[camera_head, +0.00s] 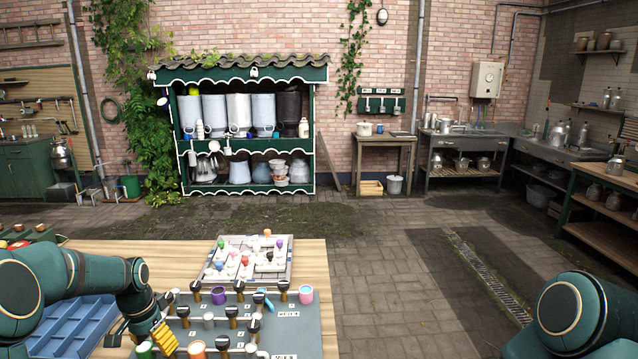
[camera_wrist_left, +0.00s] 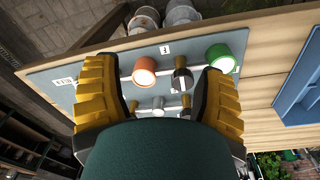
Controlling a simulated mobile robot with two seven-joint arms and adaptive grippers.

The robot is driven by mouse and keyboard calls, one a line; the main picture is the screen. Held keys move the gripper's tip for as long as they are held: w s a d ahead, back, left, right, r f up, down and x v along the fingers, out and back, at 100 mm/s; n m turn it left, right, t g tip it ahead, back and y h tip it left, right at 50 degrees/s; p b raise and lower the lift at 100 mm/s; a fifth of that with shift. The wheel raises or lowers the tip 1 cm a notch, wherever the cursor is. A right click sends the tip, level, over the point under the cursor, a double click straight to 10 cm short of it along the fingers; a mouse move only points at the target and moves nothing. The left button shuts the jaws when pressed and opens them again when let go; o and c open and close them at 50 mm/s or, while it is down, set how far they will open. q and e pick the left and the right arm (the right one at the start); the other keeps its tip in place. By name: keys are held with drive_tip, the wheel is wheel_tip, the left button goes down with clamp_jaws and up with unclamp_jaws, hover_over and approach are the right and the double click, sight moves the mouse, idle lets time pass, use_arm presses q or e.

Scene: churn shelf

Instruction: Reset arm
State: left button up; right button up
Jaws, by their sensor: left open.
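My left gripper (camera_head: 150,340) has yellow ridged fingers and hangs over the near left edge of a grey board (camera_head: 306,322) on the wooden table. In the left wrist view the same gripper (camera_wrist_left: 160,92) is open, its fingers spread wide with nothing held between them. Beyond the fingertips stand an orange cup (camera_wrist_left: 145,68), a dark-capped knob (camera_wrist_left: 181,80) and a green cup (camera_wrist_left: 221,58). My right arm (camera_head: 572,318) shows at the lower right of the head view; its gripper is out of the picture.
The board carries several black knobs and a purple cup (camera_head: 218,295). A grey tray with coloured pegs (camera_head: 287,270) lies behind it. A blue compartment tray (camera_head: 72,328) lies to the left. A green shelf (camera_head: 313,140) stands by the wall. The paved floor right of the table is open.

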use_arm(q)
drive_tip(key=w+d+f+h, duration=0.1)
drive_tip(key=d+f, duration=0.7)
drive_tip(key=s+d+f+n+h, duration=0.1)
drive_tip(key=s+d+f, duration=0.25)
drive_tip(key=d, duration=0.25)
drive_tip(key=s+d+f+n+t, duration=0.1)
drive_tip(key=s+d+f, duration=0.25)
drive_tip(key=d, duration=0.25)
drive_tip(key=s+d+f+n+h, duration=0.1)
drive_tip(key=s+d+f, duration=0.2)
drive_tip(key=s+d, duration=0.15)
drive_tip(key=s+d+f+n+b, duration=0.1)
drive_tip(key=s+d+n, duration=0.1)
drive_tip(key=s+d, duration=0.4)
drive_tip(key=shift+s+d+f, duration=0.35)
drive_tip(key=shift+s, duration=0.85)
use_arm(e)
drive_tip(key=shift+w+f, duration=0.35)
drive_tip(key=shift+f, duration=0.5)
